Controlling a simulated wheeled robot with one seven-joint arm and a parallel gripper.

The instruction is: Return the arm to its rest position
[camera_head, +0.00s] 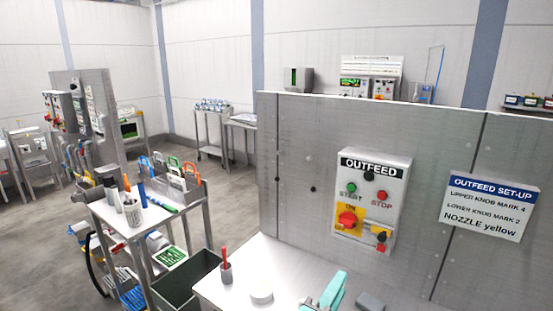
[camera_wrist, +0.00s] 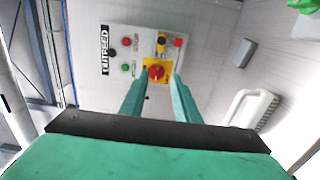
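My gripper (camera_head: 327,288) shows as teal parts at the bottom of the head view, low in front of the outfeed panel. In the wrist view my gripper (camera_wrist: 158,82) has its two green fingers apart with nothing between them. The outfeed control box (camera_head: 372,203) is on the grey metal wall. Its red rotary knob on a yellow plate (camera_wrist: 156,72) appears beyond the fingertips, apart from them as far as I can tell. The rest of my arm is out of view.
A white work surface (camera_head: 237,287) below the panel holds a cup with a red item (camera_head: 226,272), a white round piece (camera_head: 262,292) and a grey block (camera_head: 369,302). A loaded cart (camera_head: 105,213) and a dark green bin (camera_head: 188,284) stand left. A set-up sign (camera_head: 490,206) hangs right.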

